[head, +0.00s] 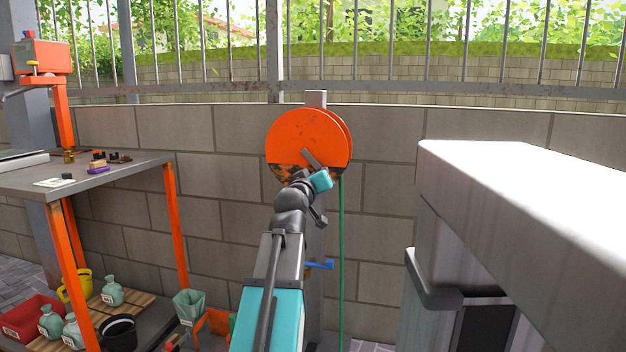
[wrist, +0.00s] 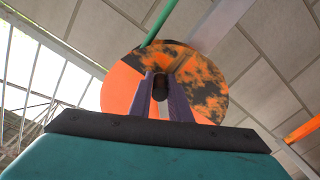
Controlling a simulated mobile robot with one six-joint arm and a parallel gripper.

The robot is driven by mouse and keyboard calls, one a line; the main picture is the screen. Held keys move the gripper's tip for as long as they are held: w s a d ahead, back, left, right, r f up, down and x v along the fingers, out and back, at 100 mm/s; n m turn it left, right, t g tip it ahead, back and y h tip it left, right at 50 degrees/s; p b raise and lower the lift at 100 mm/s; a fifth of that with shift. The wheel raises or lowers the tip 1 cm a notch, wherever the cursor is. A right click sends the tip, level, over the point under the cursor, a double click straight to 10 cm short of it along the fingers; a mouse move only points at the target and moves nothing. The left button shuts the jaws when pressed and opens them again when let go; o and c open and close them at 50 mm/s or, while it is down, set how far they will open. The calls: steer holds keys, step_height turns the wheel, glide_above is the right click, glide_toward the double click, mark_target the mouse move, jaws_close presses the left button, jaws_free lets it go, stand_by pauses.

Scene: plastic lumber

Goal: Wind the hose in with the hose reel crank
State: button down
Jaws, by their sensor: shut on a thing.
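The orange hose reel (head: 308,138) is a round disc with dark worn patches, mounted on a grey post (head: 316,99) before the block wall. A grey crank arm (head: 311,157) shows on its face. The green hose (head: 342,260) hangs straight down from the reel's right side. My gripper (wrist: 160,88) is at the reel's front, its two purple fingers closed around the dark crank handle (wrist: 159,94). In the head view my arm hides the handle and the fingertips. The wrist view also shows the reel disc (wrist: 120,92) behind the fingers and the hose (wrist: 160,20).
A workbench (head: 140,172) with orange legs stands at the left, with small items on top and pots below. A large pale slab (head: 520,190) juts in at the right. A blue valve handle (head: 320,264) sits low on the post.

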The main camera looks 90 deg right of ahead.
steer(key=shift+s+f, duration=0.1)
steer(key=c, duration=1.7)
jaws_free()
steer(key=shift+d, duration=0.1)
steer(key=shift+o, duration=0.3)
steer(key=shift+w, duration=0.2)
steer(key=shift+p+v, duration=0.4)
steer(key=shift+v, duration=1.1)
steer(key=b+v, duration=0.7)
steer(key=v, duration=0.4)
steer(key=shift+b, duration=0.35)
